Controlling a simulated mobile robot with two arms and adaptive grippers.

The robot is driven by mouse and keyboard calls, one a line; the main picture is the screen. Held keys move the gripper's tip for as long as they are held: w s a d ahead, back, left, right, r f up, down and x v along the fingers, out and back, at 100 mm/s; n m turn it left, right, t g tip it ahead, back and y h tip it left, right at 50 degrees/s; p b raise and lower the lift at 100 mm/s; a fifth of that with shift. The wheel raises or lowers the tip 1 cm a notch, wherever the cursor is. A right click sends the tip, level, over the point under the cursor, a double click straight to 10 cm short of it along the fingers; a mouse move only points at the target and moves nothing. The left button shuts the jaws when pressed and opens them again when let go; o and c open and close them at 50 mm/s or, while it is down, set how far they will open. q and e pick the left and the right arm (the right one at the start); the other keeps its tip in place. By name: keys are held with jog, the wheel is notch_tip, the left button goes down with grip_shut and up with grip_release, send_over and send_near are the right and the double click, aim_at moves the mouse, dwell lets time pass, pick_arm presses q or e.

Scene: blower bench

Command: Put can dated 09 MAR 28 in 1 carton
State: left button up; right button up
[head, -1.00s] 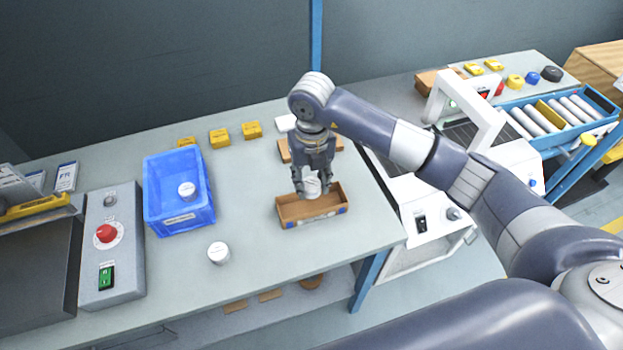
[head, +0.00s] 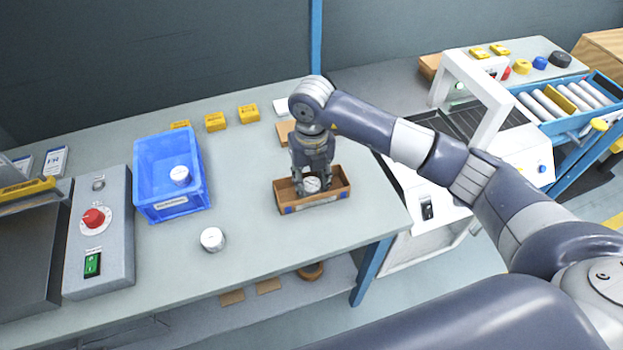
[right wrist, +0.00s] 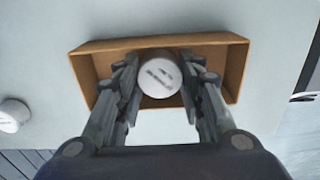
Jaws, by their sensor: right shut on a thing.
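My right gripper (head: 312,180) points down into the open brown carton (head: 331,198) and is shut on a white can (head: 312,185). In the right wrist view the can (right wrist: 160,75) sits between both fingers, inside the outline of the carton (right wrist: 88,62); its lid print is too blurred to read. I cannot tell whether the can touches the carton floor. A second white can (head: 212,239) stands on the bench left of the carton. My left gripper is not in view.
A grey control box (head: 98,235) with a red knob stands left of the crate. Several yellow blocks (head: 215,122) line the back of the bench. A white-framed conveyor (head: 485,95) stands at the right. The bench between crate and carton is mostly clear.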

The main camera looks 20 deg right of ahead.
aim_at(311, 184)
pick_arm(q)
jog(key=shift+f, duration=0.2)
pick_arm(e)
jog(key=shift+f, duration=0.2)
jog(key=o, duration=1.1)
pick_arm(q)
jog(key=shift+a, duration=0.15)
pick_arm(e)
jog(key=shift+o, duration=0.2)
notch_tip(311, 184, up, 12)
